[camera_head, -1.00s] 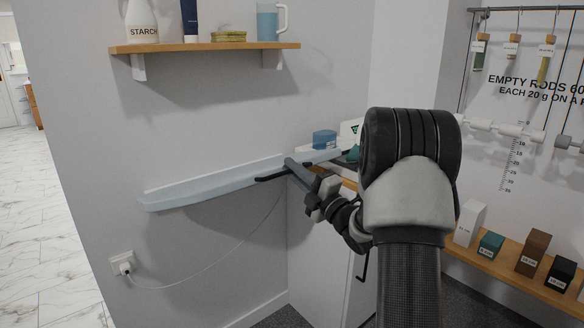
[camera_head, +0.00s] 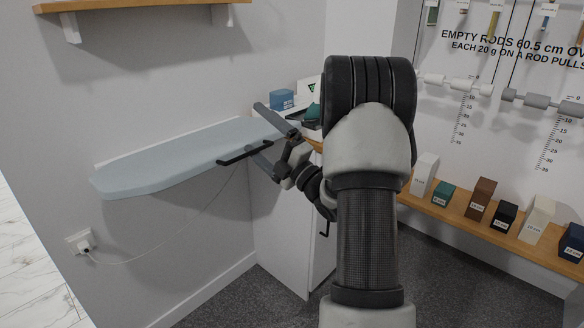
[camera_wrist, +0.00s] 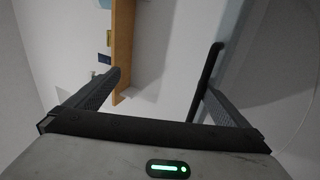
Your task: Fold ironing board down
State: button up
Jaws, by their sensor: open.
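The ironing board (camera_head: 165,160), pale blue-grey, juts from the left wall, and its broad top face shows. A black bar handle (camera_head: 240,154) runs along its right end, at the edge away from the wall. My gripper (camera_head: 254,127) is open at the board's right end, its fingers close to the handle. In the wrist view the handle (camera_wrist: 205,80) lies just inside the right finger of my gripper (camera_wrist: 162,82), with a wide gap to the left finger. Whether finger and handle touch, I cannot tell.
A white cabinet (camera_head: 278,225) stands right of the board, with a blue box (camera_head: 282,98) on top. A wall shelf (camera_head: 140,4) is above the board. A plug and cord (camera_head: 86,246) hang below it. A low shelf (camera_head: 470,222) with several small boxes is at right.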

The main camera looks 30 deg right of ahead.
jog(key=s+d+f+g, duration=0.1)
jog(key=s+d+f, duration=0.2)
jog(key=s+f, duration=0.3)
jog(key=shift+s+f+m+h, duration=0.2)
jog(key=shift+s+m+h, duration=0.05)
jog(key=shift+m+h, duration=0.15)
jog(key=s, duration=0.2)
jog(key=s+d+r, duration=0.1)
jog(key=s, duration=0.2)
jog(key=shift+s+d+r, duration=0.2)
jog(key=shift+s+r, duration=0.1)
jog(key=shift+s, duration=0.05)
jog(key=c, duration=1.4)
jog(key=shift+s+d+f, duration=0.1)
jog(key=shift+s+f, duration=0.2)
jog(key=shift+s, duration=0.25)
jog(key=shift+w, duration=0.1)
jog(key=shift+c, duration=0.3)
